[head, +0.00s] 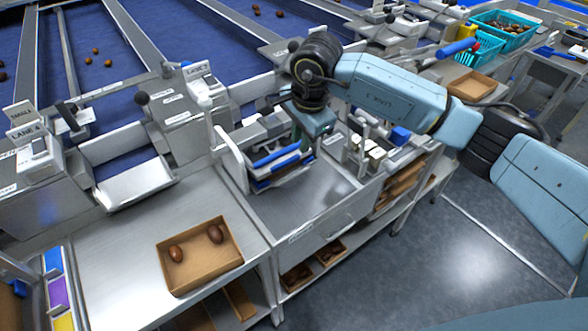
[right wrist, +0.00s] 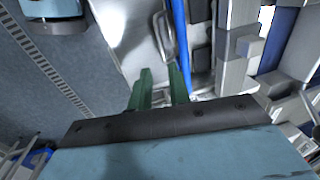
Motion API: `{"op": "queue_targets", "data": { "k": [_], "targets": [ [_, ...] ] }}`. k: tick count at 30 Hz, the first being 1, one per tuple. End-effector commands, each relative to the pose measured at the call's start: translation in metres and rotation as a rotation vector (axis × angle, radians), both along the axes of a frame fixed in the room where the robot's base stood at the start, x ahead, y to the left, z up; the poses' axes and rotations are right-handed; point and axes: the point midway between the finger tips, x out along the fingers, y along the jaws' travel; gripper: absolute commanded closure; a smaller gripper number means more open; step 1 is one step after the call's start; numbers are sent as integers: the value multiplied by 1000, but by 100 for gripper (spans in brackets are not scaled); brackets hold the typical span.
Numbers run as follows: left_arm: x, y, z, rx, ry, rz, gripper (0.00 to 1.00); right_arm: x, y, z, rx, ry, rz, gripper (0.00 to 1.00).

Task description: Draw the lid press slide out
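The lid press appears to be the grey unit on the middle bench, with blue bars (head: 277,158) at its front. I cannot tell for certain which part is its slide. My right gripper (head: 306,143) hangs down over the right end of these bars, partly hiding the unit. In the right wrist view its two green fingers (right wrist: 159,86) stand apart with nothing seen between them. A blue bar (right wrist: 181,40) runs close beside one finger, and a curved metal handle (right wrist: 164,36) lies beyond the fingertips. Contact cannot be told. My left gripper is out of view.
A cardboard tray (head: 204,284) with two dates stands on the left bench. Small upright parts and a blue block (head: 400,135) stand right of the press. Grading lanes with blue belts (head: 200,40) lie behind. The bench top (head: 318,192) before the press is clear.

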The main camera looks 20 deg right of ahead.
Motion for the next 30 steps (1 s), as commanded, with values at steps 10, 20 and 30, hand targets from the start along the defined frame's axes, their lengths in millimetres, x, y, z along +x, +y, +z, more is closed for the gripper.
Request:
{"op": "queue_targets", "data": {
  "k": [10,20,30],
  "targets": [
    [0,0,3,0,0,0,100,10,7,-69,6,7,0,81],
    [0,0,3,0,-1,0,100,20,10,-117,7,4,0,81],
    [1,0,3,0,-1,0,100,21,10,-124,7,1,0,81]
  ]
}}
